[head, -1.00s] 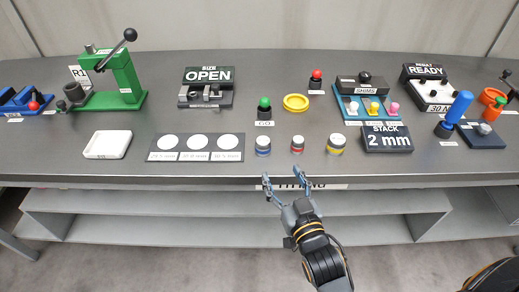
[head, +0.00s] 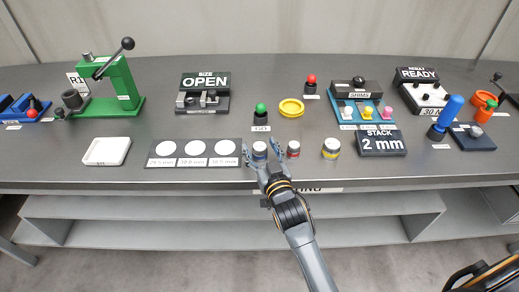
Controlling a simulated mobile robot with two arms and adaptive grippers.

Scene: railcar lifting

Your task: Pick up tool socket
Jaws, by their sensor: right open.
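The right finger is between the blue-banded and red-banded sockets. Whether the fingers touch the blue-banded socket cannot be told. My left gripper is not in view.
A label plate (head: 194,153) with three white circles lies left of the sockets. A green button (head: 261,112) and a yellow ring dish (head: 291,107) are behind. A "STACK 2 mm" sign (head: 382,143) stands to the right. A white tray (head: 107,151) is far left.

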